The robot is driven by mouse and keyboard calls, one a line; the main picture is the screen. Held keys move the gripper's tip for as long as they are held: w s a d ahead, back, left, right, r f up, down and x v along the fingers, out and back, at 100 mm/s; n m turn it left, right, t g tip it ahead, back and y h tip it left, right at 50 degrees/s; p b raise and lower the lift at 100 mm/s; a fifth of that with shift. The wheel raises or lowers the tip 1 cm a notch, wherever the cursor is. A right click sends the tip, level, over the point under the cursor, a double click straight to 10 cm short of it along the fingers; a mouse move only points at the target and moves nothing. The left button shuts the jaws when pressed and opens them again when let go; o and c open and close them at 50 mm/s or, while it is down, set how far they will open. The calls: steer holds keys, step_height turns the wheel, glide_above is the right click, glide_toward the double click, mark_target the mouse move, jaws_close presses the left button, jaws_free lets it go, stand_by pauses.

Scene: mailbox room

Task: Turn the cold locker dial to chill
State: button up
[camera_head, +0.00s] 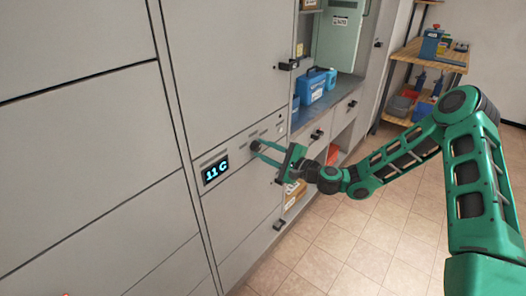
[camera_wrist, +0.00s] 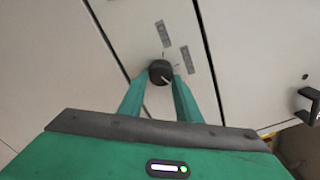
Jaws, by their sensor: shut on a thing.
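The cold locker dial (camera_head: 256,146) is a small black round knob on the grey locker's control strip, right of a dark display (camera_head: 215,170) that reads 11C. In the wrist view the dial (camera_wrist: 160,72) shows a pale pointer line and has small label plates beside it, too small to read. My green gripper (camera_head: 267,152) reaches in from the right. Its two fingers are shut on the dial, one on each side, as the wrist view also shows of the gripper (camera_wrist: 158,82). The dial's lower edge is partly hidden by the fingers.
Grey locker doors (camera_head: 80,130) fill the left. A black handle (camera_head: 289,65) sticks out above the dial. A blue box (camera_head: 312,86) stands on the counter behind. A wooden shelf (camera_head: 430,55) stands at the back right. The tiled floor (camera_head: 340,240) is clear.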

steer(key=o, duration=1)
steer(key=shift+a, duration=0.1)
steer(key=v, duration=1.1)
